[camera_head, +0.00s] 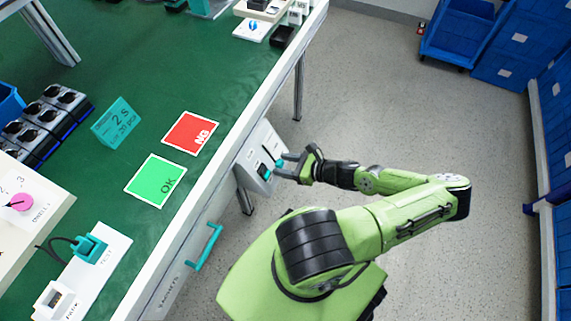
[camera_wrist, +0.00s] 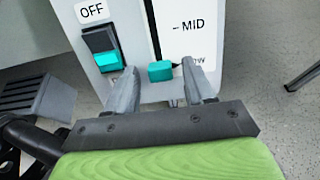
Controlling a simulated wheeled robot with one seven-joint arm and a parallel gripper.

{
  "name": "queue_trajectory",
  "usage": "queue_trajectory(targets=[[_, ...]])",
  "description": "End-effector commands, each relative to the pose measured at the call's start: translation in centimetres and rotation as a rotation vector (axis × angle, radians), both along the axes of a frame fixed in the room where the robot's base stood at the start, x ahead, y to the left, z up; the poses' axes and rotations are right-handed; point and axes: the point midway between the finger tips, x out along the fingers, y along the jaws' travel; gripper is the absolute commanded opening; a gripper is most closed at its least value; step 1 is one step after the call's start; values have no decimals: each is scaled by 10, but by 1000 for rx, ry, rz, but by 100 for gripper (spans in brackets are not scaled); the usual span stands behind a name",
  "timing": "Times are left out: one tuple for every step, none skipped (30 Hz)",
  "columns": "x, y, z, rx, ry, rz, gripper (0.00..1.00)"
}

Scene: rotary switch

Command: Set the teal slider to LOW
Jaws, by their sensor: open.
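The teal slider (camera_wrist: 160,71) sits on a pale control panel (camera_head: 251,176), in a dark vertical slot. In the wrist view it lies below the MID label (camera_wrist: 190,25) and about level with a lower label, partly hidden by a finger, of which "ow" shows. My gripper (camera_wrist: 159,76) is open, with one finger on each side of the slider. I cannot tell whether either finger touches it. In the head view my gripper (camera_head: 284,166) is at the panel face, and the slider is hard to make out there.
Left of the slider is a black and teal rocker switch (camera_wrist: 104,50) under an OFF label. A teal drawer handle (camera_head: 206,247) is on the bench front. On the green bench (camera_head: 240,85) lie green OK (camera_head: 155,180) and red NG (camera_head: 190,132) cards.

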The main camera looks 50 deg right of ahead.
Motion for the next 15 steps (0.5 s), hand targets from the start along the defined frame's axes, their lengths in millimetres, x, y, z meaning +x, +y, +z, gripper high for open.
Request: queue_trajectory(targets=[[-1, -1, 1, 0, 0, -1, 53], [-2, -1, 1, -1, 0, -1, 53], [-5, -3, 3, -2, 0, -1, 53], [-8, -4, 5, -2, 0, -2, 53], [-13, -6, 8, -3, 1, -3, 53], [-21, -9, 11, -2, 2, -4, 53], [-27, -12, 15, -4, 4, -6, 53], [-35, -14, 18, -4, 4, -6, 53], [-45, -18, 23, -4, 4, -6, 53], [-53, -20, 27, -3, 5, -6, 53], [-60, -23, 30, -4, 4, -6, 53], [-71, -27, 34, -4, 5, -5, 53], [-78, -30, 38, -5, 5, -5, 53], [-86, -32, 41, -4, 5, -5, 53], [-95, -35, 45, -4, 5, -5, 53]])
